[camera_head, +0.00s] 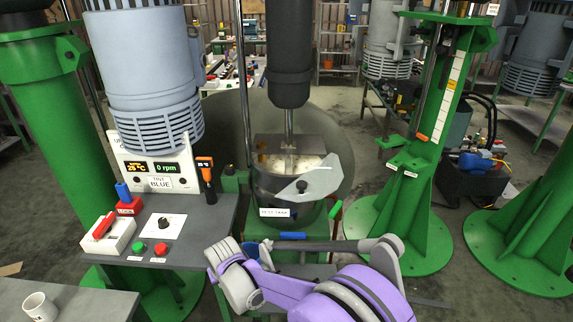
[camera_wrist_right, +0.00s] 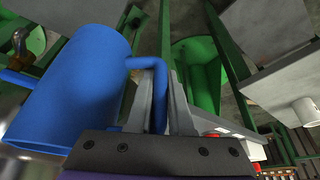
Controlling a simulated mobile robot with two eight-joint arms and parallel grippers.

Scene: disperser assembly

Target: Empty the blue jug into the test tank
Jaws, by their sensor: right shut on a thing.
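The blue jug (camera_wrist_right: 75,80) fills the left of the right wrist view, tilted in that picture. Its handle (camera_wrist_right: 158,72) lies between the fingers of my right gripper (camera_wrist_right: 162,80), which is shut on it. The jug's mouth and contents are hidden. In the head view my purple arm crosses the lower middle; the gripper's fingers cannot be made out there. A small blue part (camera_head: 292,236) shows above the arm; I cannot tell whether it is the jug. The test tank (camera_head: 275,212) stands behind the arm, with pale contents and a grey plate at its rim. My left gripper is not in view.
A grey mixer shaft (camera_head: 289,120) goes down into the tank. A control panel (camera_head: 155,170) reading 0 rpm and a bench with buttons (camera_head: 161,249) stand left. A white mug (camera_head: 40,307) is at the lower left. A green column (camera_head: 430,150) stands right.

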